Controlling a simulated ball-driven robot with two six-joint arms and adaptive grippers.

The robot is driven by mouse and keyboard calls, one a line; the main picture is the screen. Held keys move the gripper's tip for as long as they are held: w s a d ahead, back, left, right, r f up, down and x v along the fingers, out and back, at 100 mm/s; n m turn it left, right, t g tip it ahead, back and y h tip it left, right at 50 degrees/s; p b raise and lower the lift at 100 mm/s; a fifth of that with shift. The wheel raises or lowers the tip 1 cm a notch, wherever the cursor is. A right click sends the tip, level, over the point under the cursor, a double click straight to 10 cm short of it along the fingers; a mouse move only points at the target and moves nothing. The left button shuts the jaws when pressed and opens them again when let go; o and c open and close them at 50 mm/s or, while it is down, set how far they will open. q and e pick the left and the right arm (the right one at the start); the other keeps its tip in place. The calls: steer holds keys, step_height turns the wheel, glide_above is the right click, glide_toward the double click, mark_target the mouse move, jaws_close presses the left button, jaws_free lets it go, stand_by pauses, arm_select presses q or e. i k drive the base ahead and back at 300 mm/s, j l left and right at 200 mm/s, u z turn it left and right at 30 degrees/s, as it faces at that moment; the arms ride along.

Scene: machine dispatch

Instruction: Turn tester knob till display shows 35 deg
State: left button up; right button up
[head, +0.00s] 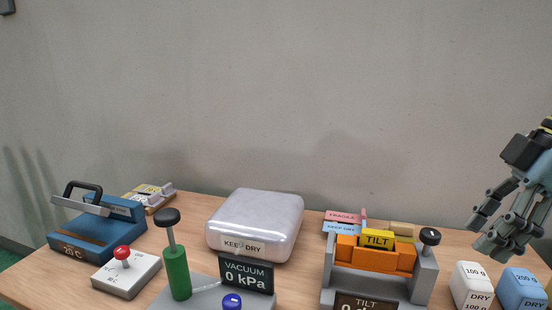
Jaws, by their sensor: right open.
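The tilt tester (423,276) is a grey frame with an orange cradle (372,254) and a yellow TILT label, at the right of the table. Its black knob (430,236) sits on the right upright. Its dark display (365,302) at the front reads TILT with a 0; the rest is cut off by the picture's lower edge. My right gripper (481,236) is open and empty, up and to the right of the knob, apart from it. My left gripper is not in view.
White (472,284) and blue (522,287) weight blocks stand right of the tester. A silver KEEP DRY package (256,222), a green vacuum pump (177,272) and a blue heat sealer (100,232) stand left. Label cards (345,216) lie behind the tester. The wall is behind.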

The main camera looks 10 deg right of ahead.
mark_target(430, 237)
steer(key=k, duration=1)
